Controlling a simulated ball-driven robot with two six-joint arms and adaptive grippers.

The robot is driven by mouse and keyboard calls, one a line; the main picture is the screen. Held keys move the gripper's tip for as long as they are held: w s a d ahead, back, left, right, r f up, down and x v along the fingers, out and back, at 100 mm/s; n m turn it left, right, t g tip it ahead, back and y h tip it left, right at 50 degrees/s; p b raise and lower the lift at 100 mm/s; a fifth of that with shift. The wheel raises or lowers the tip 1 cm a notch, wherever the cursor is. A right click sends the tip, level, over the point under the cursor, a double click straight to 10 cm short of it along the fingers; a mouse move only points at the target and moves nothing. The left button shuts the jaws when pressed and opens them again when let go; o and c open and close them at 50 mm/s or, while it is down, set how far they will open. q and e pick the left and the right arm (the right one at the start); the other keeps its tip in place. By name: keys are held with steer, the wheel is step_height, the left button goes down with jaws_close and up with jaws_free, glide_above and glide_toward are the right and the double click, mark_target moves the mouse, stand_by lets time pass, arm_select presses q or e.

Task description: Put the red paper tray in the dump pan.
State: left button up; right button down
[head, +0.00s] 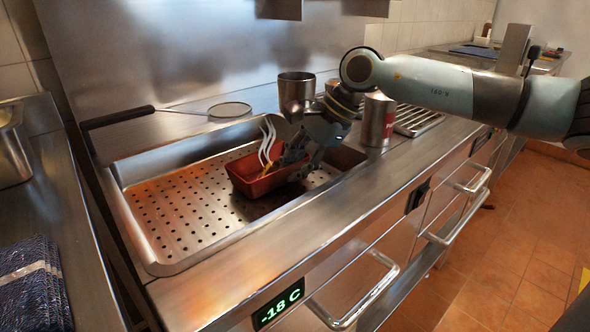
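The dump pan (178,222) is a sunken steel pan with a perforated floor, in the middle of the head view. The red paper tray (258,186) is inside the pan's outline, over its right part, with white fork-like pieces and something yellow in it. A dark reddish patch shows on the pan floor below it; I cannot tell whether its underside touches the floor. My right gripper (288,163) reaches down from the right and appears shut on the tray's right end. Its fingertips are partly hidden. My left gripper is out of view.
A steel cup (296,90) and a red-and-silver can (376,120) stand behind and right of the pan. A round strainer (230,110) with a black handle lies along the back rim. A blue cloth (34,285) lies on the left counter. The pan's left part is bare.

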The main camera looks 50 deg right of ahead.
steer(key=shift+f, duration=0.15)
steer(key=c, duration=1.5)
jaws_free()
steer(key=shift+r, duration=0.3)
steer(key=p+v, duration=0.2)
steer(key=v, duration=0.3)
steer(key=shift+s+d+r, duration=0.15)
steer(key=shift+s+r, duration=0.05)
steer(key=shift+r, duration=0.05)
steer(key=shift+p+v, duration=3.1)
steer(key=shift+p, duration=0.75)
